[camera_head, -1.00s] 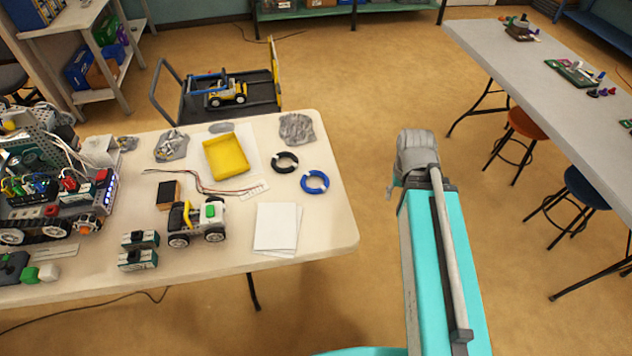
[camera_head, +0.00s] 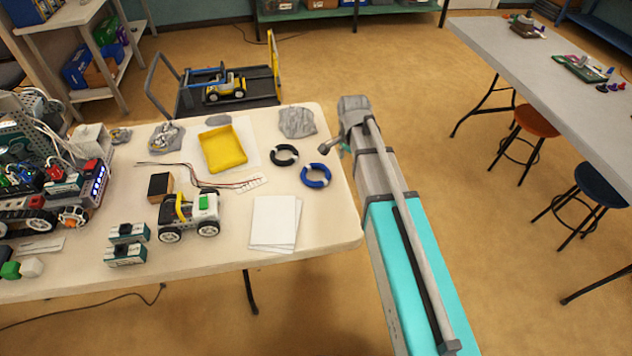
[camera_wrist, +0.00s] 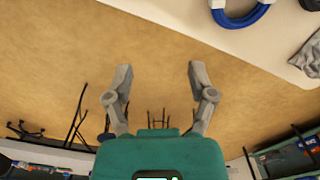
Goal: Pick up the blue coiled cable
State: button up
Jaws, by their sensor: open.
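The blue coiled cable (camera_head: 316,175) lies flat on the white table near its right edge, a ring with light ties. In the wrist view the blue coiled cable (camera_wrist: 240,17) is partly cut off by the top edge, right of centre. My gripper (camera_wrist: 157,78) is open and empty, its two grey fingers apart over the floor beyond the table edge. In the head view the arm end is just right of the blue cable, with the fingers mostly hidden behind the arm.
The white table (camera_head: 225,268) also holds a black coiled cable (camera_head: 284,155) next to the blue one, a grey bag (camera_head: 297,122), a yellow tray (camera_head: 222,148), white papers (camera_head: 272,222) and a small wheeled robot (camera_head: 200,212). A grey table (camera_head: 560,75) stands at right.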

jog(key=w+a+f+m+b, duration=0.3)
jog(key=w+a+f+m, duration=0.1)
jog(key=a, duration=0.5)
jog(key=shift+w+f+m, duration=0.2)
jog(key=shift+w+m, duration=0.3)
jog(key=shift+w, duration=0.4)
jog(key=shift+f+b, duration=0.1)
jog(key=shift+b, duration=0.2)
jog(key=b, duration=0.8)
send_over(318, 182)
notch_tip(318, 182, down, 8)
jog(key=shift+d+f, duration=0.1)
jog(key=shift+f, duration=0.1)
jog(key=shift+f+b, duration=2.6)
jog(key=shift+b, duration=0.2)
jog(key=shift+c, duration=0.2)
grip_shut()
